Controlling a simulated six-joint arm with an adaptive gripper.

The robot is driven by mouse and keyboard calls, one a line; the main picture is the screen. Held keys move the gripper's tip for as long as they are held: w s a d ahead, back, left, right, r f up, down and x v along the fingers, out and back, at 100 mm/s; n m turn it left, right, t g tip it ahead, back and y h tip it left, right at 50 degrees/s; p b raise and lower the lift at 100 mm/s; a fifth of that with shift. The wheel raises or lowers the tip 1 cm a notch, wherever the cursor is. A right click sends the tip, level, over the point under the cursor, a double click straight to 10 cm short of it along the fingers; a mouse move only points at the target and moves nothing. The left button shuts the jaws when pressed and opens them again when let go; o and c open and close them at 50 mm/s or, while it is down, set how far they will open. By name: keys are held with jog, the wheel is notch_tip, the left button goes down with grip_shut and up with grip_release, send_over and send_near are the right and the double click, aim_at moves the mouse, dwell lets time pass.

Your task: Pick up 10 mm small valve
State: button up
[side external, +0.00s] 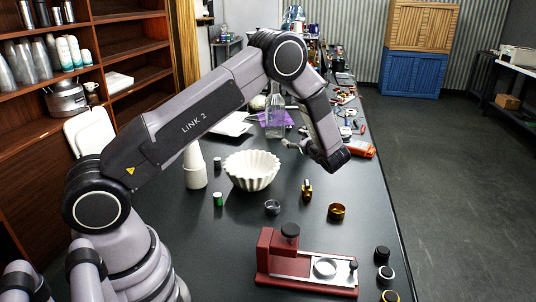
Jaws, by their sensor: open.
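I cannot pick out the 10 mm small valve for certain. A small upright brass-coloured fitting (307,189) with a dark band stands on the black table, right of the white fluted bowl, and may be a valve. A small silvery part (291,144) shows farther back, beside my wrist, and is too small to name. My gripper (335,163) is at the dark lower end of my arm, above the table behind the brass fitting. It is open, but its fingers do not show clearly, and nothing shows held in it.
Round caps (386,273) line the right edge. The far table is cluttered.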

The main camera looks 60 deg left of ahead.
aim_at(307, 189)
jog(key=w+d+f+m+t, duration=0.1)
jog(key=f+m+t, duration=0.1)
jog(key=f, duration=0.4)
jog(key=w+d+f+m+t, duration=0.1)
jog(key=w+f+m+t, duration=0.1)
jog(key=f, duration=0.3)
jog(key=w+d+f+m+t, duration=0.1)
jog(key=f+m+t, duration=0.2)
jog(key=f, duration=0.3)
jog(key=shift+w+d+f+m+h, duration=0.25)
jog(key=shift+d+f+m+h, duration=0.1)
jog(key=shift+m, duration=0.45)
jog(key=shift+a+f, duration=0.1)
jog(key=shift+f, duration=0.2)
jog(key=x, duration=0.7)
jog(key=shift+s+a+f, duration=0.1)
jog(key=shift+a, duration=0.1)
grip_shut()
